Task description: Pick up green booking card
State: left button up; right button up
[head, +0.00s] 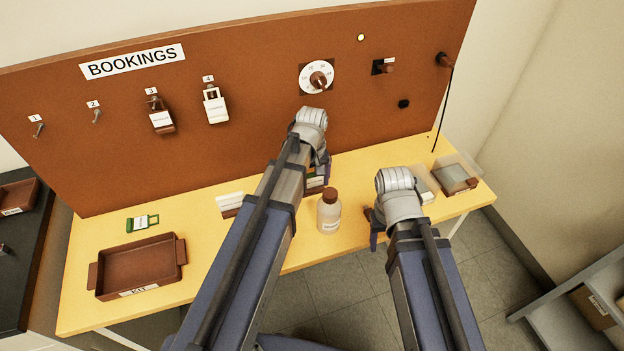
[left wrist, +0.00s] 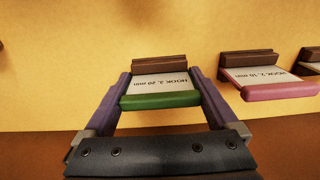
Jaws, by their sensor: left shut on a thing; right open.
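The green booking card (left wrist: 160,90) has a white face reading "HOOK 3, 20 min" and a green edge strip. In the left wrist view it lies between the two purple fingers of my left gripper (left wrist: 165,85), which is shut on it. A brown block shows directly behind the card; I cannot tell whether the card still rests in it. In the head view my left gripper (head: 318,178) is mostly hidden by its arm, with a bit of green and white showing there. My right gripper (head: 375,228) is open, by the table's front edge.
A brown-capped bottle (head: 328,214) stands between my arms. A pink-edged card (left wrist: 270,83) sits right of the held card. A green-and-white tag (head: 142,222) lies behind the brown tray (head: 181,264). The board (head: 250,70) carries hooks, padlocks and a dial.

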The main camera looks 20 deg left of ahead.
aim_at(312, 173)
pick_arm(q)
notch_tip(312, 173, up, 10)
jog(key=p, duration=1)
jog(key=o, duration=0.7)
grip_shut()
